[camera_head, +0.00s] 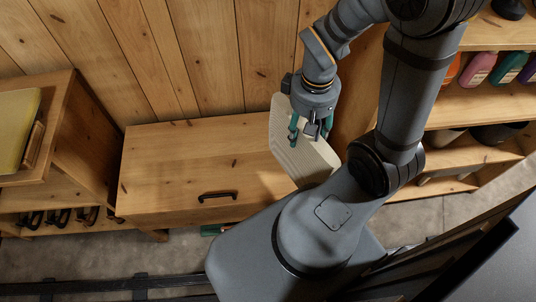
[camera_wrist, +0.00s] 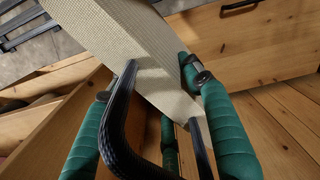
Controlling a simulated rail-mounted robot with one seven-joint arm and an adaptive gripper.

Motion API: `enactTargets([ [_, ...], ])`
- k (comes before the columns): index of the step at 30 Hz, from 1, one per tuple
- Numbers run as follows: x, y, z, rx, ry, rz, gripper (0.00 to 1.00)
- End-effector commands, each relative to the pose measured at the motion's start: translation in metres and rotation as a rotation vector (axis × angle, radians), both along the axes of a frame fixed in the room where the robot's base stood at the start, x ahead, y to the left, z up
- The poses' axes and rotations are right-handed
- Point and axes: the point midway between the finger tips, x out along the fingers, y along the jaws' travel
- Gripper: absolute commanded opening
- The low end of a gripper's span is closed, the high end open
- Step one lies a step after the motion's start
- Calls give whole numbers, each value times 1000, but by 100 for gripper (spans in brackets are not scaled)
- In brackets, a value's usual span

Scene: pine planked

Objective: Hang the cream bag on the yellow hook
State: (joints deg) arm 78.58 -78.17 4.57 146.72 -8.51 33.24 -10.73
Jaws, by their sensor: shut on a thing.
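The cream bag (camera_head: 297,158) hangs tilted from my gripper (camera_head: 310,129), in front of the right end of the wooden drawer unit. In the wrist view the bag's woven body (camera_wrist: 135,45) slants across the upper middle. Its black handles (camera_wrist: 122,110) rise between the green fingers of my gripper (camera_wrist: 150,125). The gripper is shut on the bag at its handles; the exact contact is partly hidden. My arm covers part of the bag's right side in the head view. I cannot make out the yellow hook in either view.
The drawer unit (camera_head: 190,165) with a black handle stands against the plank wall (camera_head: 215,60). At right, a shelf (camera_head: 490,95) holds several coloured bottles and dark bowls. At left, a wooden cabinet (camera_head: 75,150) carries a yellow item (camera_head: 14,125). The drawer unit's top is clear.

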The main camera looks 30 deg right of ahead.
Motion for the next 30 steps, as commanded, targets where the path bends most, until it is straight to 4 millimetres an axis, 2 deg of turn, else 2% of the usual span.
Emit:
enactTargets([
  [7,4,-1,-9,0,1,317,0],
  [15,26,-5,-13,0,0,737,0],
  [21,38,-8,-13,-1,0,986,0],
  [25,38,-8,-13,-1,0,1080,0],
  [30,38,-8,-13,-1,0,1113,0],
])
